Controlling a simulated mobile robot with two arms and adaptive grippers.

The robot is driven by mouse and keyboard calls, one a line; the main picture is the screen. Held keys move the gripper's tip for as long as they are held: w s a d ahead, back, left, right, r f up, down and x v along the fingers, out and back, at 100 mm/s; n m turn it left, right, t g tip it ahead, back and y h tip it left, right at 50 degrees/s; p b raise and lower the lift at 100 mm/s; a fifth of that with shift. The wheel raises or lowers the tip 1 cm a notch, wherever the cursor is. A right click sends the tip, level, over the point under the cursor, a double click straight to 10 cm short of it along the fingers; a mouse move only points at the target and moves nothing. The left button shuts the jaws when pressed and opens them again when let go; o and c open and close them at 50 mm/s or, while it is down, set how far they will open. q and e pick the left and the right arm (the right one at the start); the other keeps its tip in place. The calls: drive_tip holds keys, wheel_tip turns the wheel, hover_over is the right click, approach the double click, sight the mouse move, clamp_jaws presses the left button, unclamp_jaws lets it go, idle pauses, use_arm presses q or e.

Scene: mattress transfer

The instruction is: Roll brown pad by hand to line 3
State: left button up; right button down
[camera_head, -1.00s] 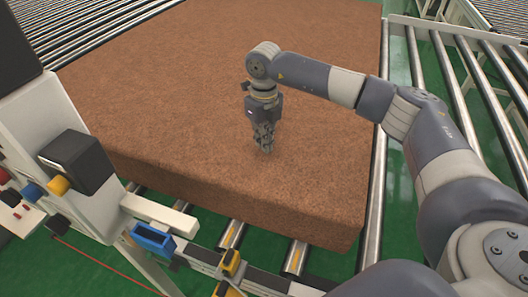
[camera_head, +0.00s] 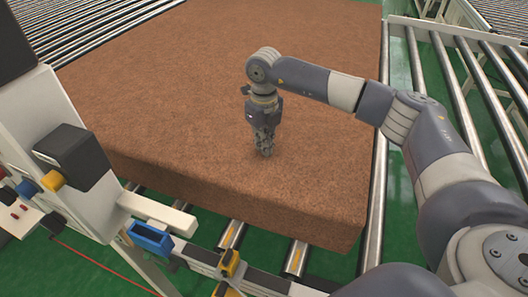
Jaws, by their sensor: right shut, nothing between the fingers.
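The brown pad (camera_head: 180,85) is a large, thick, flat block lying on metal rollers. It fills the middle of the head view, and its near end face (camera_head: 230,205) is toward me. My right gripper (camera_head: 266,153) points down at the pad's top, a little in from the near edge. It is shut with nothing between its fingers. The fingertips are at or very close to the surface; I cannot tell if they press on it. My left gripper is not in view.
Bare rollers (camera_head: 233,236) show under the near end. A metal rail (camera_head: 376,190) runs along the right side, with another roller line (camera_head: 455,90) beyond it. A white machine frame (camera_head: 75,150) with a black box, coloured knobs and a blue part (camera_head: 150,238) stands at left.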

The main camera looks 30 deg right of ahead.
drive_tip(key=shift+s+f, duration=0.15)
drive_tip(key=shift+f, duration=0.15)
idle(0.5)
